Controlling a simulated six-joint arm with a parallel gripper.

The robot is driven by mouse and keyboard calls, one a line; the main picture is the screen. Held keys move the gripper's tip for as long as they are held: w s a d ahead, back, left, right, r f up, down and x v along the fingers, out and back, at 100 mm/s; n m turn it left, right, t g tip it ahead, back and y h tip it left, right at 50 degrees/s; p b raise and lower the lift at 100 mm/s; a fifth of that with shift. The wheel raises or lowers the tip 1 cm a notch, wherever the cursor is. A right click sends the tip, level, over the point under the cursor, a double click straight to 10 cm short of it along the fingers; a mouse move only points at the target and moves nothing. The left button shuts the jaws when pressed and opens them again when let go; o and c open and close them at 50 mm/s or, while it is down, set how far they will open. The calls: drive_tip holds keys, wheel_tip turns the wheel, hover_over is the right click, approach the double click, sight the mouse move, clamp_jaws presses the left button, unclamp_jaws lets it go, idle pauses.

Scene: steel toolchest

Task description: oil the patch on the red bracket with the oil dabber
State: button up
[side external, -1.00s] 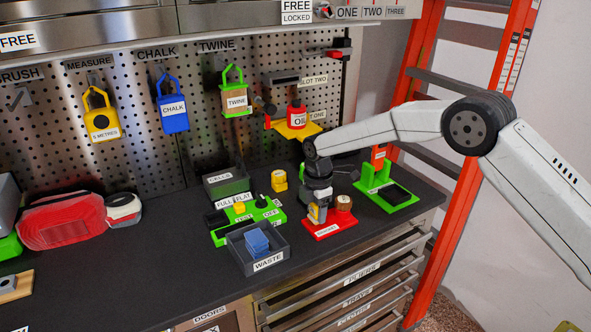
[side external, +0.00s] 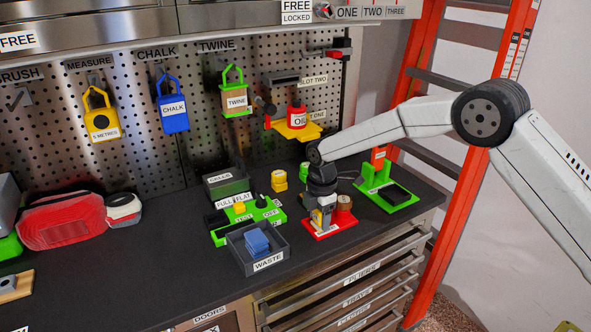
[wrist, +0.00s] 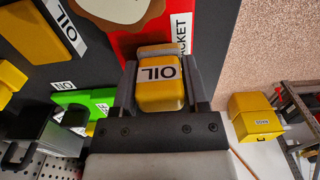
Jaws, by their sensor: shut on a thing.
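The red bracket (side external: 318,236) lies flat on the dark worktop, below my gripper (side external: 320,222). In the wrist view, its red surface with a "BRACKET" label fills the top (wrist: 128,42). In the side view, a brown-topped round piece (side external: 344,202) stands on the bracket to the right of the gripper. My gripper (wrist: 160,72) is shut on the yellow oil dabber (wrist: 160,95), labelled "OIL". Its lower end and any contact with the bracket cannot be made out.
A small yellow pot (side external: 279,180) stands behind and left of the bracket. A green stand (side external: 405,207) is to the right. A red oil can (side external: 297,117) sits on a yellow shelf.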

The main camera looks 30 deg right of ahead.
drive_tip(key=shift+w, duration=2.25)
drive_tip(key=shift+s, duration=3.2)
drive_tip(key=shift+w+r, duration=0.1)
drive_tip(key=shift+r, duration=3.9)
